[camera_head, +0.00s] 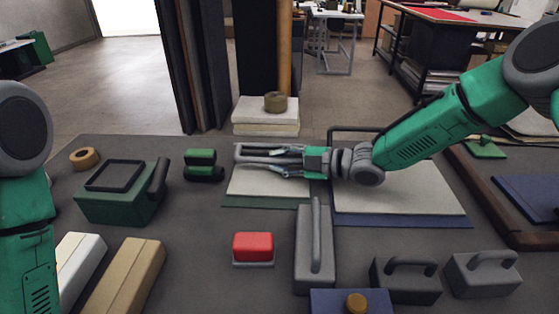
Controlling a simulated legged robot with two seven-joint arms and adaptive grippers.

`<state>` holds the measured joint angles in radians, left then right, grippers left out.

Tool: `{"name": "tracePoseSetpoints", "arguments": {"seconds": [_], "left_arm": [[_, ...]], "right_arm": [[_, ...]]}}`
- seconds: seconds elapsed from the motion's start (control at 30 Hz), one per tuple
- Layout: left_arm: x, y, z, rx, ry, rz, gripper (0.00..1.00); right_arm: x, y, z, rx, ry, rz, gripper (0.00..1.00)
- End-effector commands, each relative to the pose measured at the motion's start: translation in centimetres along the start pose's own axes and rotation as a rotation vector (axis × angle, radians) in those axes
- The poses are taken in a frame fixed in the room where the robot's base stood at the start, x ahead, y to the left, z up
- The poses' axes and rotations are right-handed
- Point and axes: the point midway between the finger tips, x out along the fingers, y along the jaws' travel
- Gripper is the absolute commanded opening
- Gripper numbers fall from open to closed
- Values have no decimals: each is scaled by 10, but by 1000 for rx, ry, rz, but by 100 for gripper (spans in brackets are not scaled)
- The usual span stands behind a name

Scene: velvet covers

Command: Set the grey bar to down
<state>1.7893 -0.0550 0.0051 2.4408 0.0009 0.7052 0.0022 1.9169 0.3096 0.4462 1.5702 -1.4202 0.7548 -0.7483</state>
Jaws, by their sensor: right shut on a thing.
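A grey bar (250,148) lies low and about level over the back of a pale board on a green base (262,185), in the middle of the table. My right gripper (280,160) reaches in from the right above the same board. Its fingers are shut on the grey bar, though fingers and bar overlap and look alike in colour. The bar's right end is hidden by the gripper. My left arm (25,240) shows at the left edge, but its gripper is out of view.
A dark loop bar (352,129) stands behind a second pale board (410,195). In front are a grey block with a long handle (302,250), a red block (253,246) and two handled grey blocks. A green box (110,205) stands left.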

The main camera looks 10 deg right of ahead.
Motion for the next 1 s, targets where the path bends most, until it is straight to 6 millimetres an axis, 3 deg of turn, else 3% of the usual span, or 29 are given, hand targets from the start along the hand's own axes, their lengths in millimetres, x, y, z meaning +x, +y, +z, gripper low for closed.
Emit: {"name": "tracePoseSetpoints", "arguments": {"seconds": [0.27,0.57,1.0], "left_arm": [[-9,0,0,-1,0,0,80],[-32,0,-2,-1,0,0,80],[-37,0,-2,-1,0,0,80]], "right_arm": [[-3,6,-1,46,-4,-20,0],[-4,24,-2,213,-5,-91,0],[-2,46,4,208,-6,-83,0]]}}
